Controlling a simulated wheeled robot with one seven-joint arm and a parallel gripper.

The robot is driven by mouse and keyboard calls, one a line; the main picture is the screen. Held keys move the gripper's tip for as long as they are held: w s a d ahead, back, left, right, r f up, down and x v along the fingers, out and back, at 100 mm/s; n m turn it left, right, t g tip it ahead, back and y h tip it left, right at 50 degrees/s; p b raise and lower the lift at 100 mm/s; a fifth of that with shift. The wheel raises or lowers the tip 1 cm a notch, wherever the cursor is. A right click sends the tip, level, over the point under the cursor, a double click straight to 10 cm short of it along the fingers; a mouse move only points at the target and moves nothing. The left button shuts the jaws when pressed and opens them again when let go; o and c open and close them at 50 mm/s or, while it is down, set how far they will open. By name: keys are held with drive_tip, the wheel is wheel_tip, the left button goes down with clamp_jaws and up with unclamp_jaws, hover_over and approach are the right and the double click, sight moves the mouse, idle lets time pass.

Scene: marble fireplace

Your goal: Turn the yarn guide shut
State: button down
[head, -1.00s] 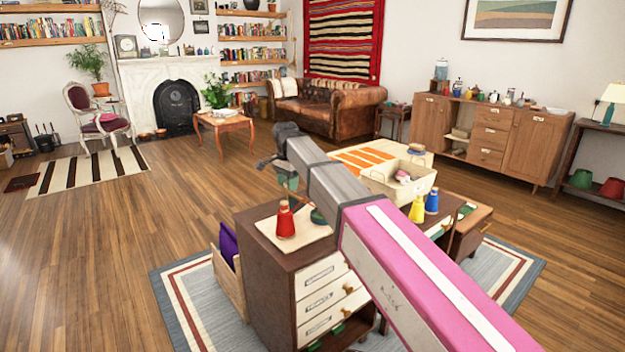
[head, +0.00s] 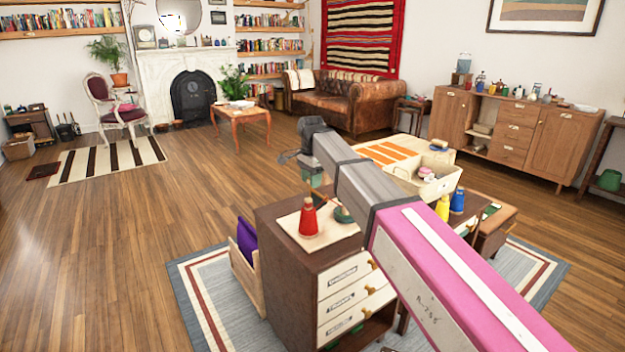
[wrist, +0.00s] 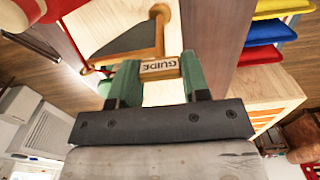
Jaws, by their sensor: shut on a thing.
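The yarn guide (wrist: 160,22) shows in the wrist view as a pale wooden arm beside a dark wedge-shaped piece, ending in a small tab lettered GUIDE (wrist: 159,69). My gripper (wrist: 159,76) has its two green fingers on either side of this tab and is shut on it. A red yarn cone (head: 308,219) stands upright on a pale board on the cabinet (head: 290,262). A thin red strand (wrist: 76,40) runs near the guide.
A small green object (head: 343,215) lies right of the red cone. A cream crate (head: 426,183), a yellow cone (head: 442,207) and a blue cone (head: 457,201) stand farther right. Open wooden floor lies left.

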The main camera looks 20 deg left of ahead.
drive_tip(key=c, duration=0.6)
unclamp_jaws()
drive_tip(key=shift+r, duration=0.1)
wheel_tip(320, 180, up, 11)
drive_tip(key=shift+f, duration=0.2)
